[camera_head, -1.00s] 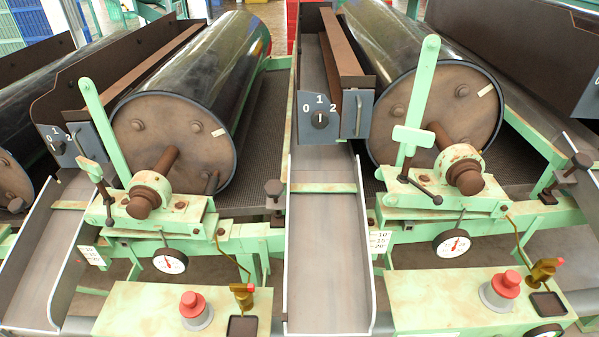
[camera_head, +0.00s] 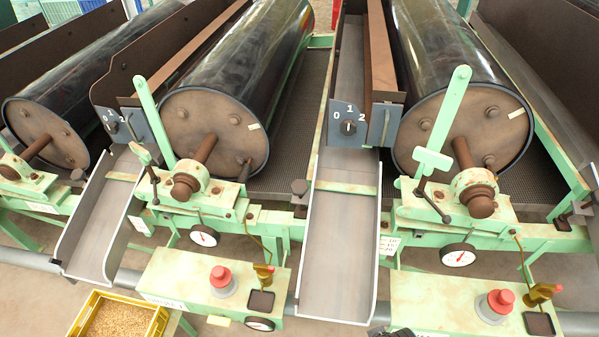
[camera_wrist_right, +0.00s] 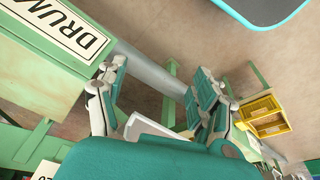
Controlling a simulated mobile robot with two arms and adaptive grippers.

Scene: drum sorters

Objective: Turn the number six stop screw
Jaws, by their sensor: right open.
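No number six is readable in these views, so I cannot tell which part is the number six stop screw. In the head view a brown hex-headed bolt (camera_head: 299,187) stands on the green frame between two drums, and a crank-like handle (camera_head: 432,200) sits by the right drum's shaft. My right gripper (camera_wrist_right: 155,78) is open and empty in the right wrist view, its fingers spread over the floor and a grey pipe, beside a green box with a partly cut-off "DRUM" label (camera_wrist_right: 72,28). A dark piece at the head view's bottom edge may belong to it. My left gripper is not in view.
Green control boxes with red buttons (camera_head: 219,276) (camera_head: 501,301) stand in front of the drums (camera_head: 215,130) (camera_head: 465,130). Sloping metal chutes (camera_head: 338,245) lie between them. A yellow crate of grain (camera_head: 120,320) is at the lower left. Dials (camera_head: 204,236) hang below the frame.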

